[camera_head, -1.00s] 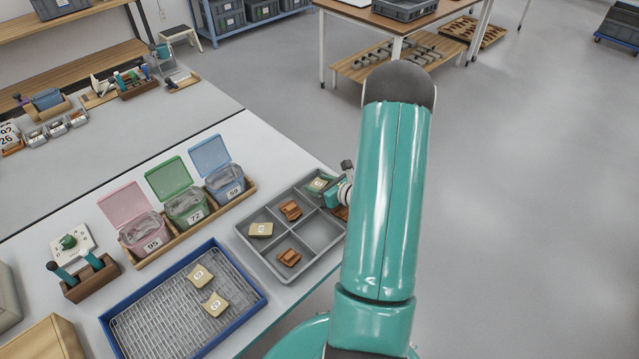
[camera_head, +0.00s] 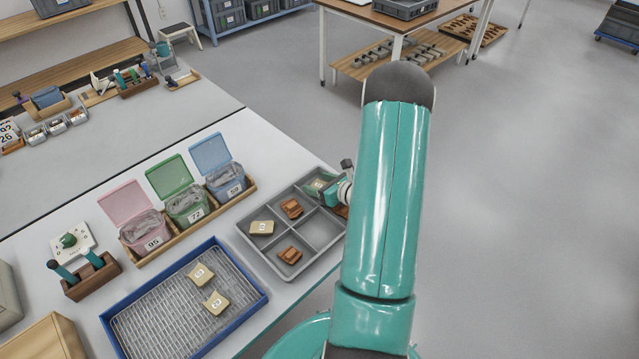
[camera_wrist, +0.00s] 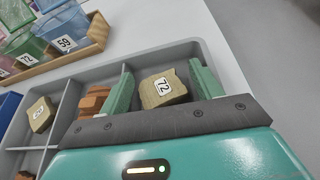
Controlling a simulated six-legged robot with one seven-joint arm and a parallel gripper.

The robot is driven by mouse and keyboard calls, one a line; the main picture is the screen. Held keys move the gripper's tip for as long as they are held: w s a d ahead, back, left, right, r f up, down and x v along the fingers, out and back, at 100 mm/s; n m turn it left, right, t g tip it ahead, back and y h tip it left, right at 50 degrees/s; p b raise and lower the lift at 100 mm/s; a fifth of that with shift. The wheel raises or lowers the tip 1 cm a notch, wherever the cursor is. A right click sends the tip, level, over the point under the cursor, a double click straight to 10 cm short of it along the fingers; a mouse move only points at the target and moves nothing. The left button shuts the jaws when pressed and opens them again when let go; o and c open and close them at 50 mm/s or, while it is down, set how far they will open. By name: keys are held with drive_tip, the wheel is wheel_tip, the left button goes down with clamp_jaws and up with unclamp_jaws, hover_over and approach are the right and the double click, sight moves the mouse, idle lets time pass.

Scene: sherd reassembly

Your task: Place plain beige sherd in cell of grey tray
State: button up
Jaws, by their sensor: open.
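A plain beige sherd (camera_wrist: 162,88) with a 72 label lies in a cell of the grey tray (camera_wrist: 62,118) in the wrist view. My gripper (camera_wrist: 163,75) is open, with one green finger on each side of this sherd. Small gaps seem to show beside it, but I cannot tell whether a finger touches it. Two more beige sherds (camera_head: 200,274) (camera_head: 215,302) lie on the wire rack.
Other tray cells hold a beige sherd (camera_head: 262,228) and orange-brown sherds (camera_head: 291,208) (camera_head: 290,255). The blue-rimmed rack tray (camera_head: 262,292) is at front left. Open pink (camera_head: 145,228), green (camera_head: 187,207) and blue (camera_head: 225,183) lidded bins stand behind. Tray dividers and walls surround my fingers.

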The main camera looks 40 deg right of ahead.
drive_tip(key=shift+s, duration=0.45)
drive_tip(key=v, duration=1.1)
drive_tip(key=shift+s+a+r, duration=0.1)
drive_tip(key=shift+r, duration=0.35)
drive_tip(key=w+a+r+n+g+y, duration=0.2)
drive_tip(key=a+r+n+g+y, duration=0.15)
drive_tip(key=a+r+n, duration=0.65)
drive_tip(key=w+a+r+n+g+y, duration=0.25)
drive_tip(key=a+r+n+g, duration=0.35)
drive_tip(key=a, duration=0.7)
drive_tip(key=s+a+r+n+t+h, duration=0.1)
drive_tip(key=s+a+r+n+h, duration=0.6)
drive_tip(key=n, duration=1.3)
drive_tip(key=s+a+r, duration=0.3)
drive_tip(key=r, duration=0.1)
drive_tip(key=shift+s+r, duration=0.3)
drive_tip(key=shift+r, duration=0.1)
drive_tip(key=shift+t, duration=0.25)
